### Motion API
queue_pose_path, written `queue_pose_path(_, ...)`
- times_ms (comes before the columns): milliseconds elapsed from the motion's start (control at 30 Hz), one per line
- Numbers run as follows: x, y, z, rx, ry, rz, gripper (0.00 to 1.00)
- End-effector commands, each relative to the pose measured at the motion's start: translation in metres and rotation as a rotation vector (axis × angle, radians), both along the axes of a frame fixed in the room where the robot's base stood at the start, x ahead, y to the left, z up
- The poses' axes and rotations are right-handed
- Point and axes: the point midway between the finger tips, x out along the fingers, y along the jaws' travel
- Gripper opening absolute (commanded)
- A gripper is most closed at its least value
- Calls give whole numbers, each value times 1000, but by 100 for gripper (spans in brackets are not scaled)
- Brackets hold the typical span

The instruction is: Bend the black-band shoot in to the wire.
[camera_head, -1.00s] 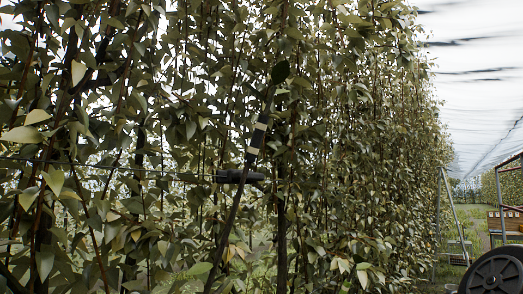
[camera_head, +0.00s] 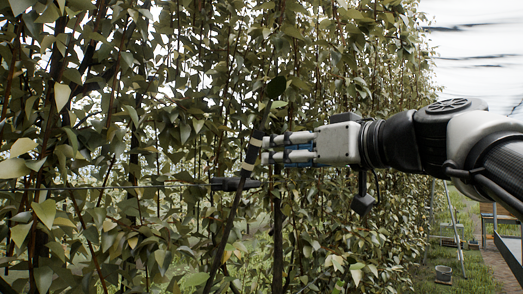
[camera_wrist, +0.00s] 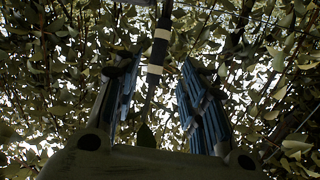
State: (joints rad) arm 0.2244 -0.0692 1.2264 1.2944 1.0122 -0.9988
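The black-band shoot (camera_head: 228,223) leans up to the right through the foliage, with a black band (camera_head: 254,144) between two pale bands. It also shows in the wrist view, its black band (camera_wrist: 158,51) lying between my finger lines. The wire (camera_head: 120,187) runs level from the left to a dark clip-like piece (camera_head: 232,184) beside the shoot, below the bands. My gripper (camera_head: 268,148) reaches in from the right at band height. In the wrist view my gripper (camera_wrist: 155,64) is open, fingers apart on either side of the shoot. Whether a finger touches the shoot cannot be told.
Dense leaves and thin upright stems (camera_head: 330,70) surround the shoot. A dark trunk (camera_head: 278,240) stands just right of it.

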Motion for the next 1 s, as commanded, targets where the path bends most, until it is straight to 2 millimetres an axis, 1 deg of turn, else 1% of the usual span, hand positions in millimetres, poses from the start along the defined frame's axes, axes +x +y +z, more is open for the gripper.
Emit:
queue_pose_path(33, 9, 10, 1, 0, 3, 6, 39)
queue_pose_path(200, 36, 35, 2, -2, 3, 4, 39)
queue_pose_path(433, 65, 58, 1, -1, 2, 1, 39)
queue_pose_path(600, 73, 66, 1, -1, 1, -1, 39)
queue_pose_path(900, 75, 67, 0, -1, 1, -2, 39)
queue_pose_path(1000, 75, 67, 0, -1, 1, -2, 33)
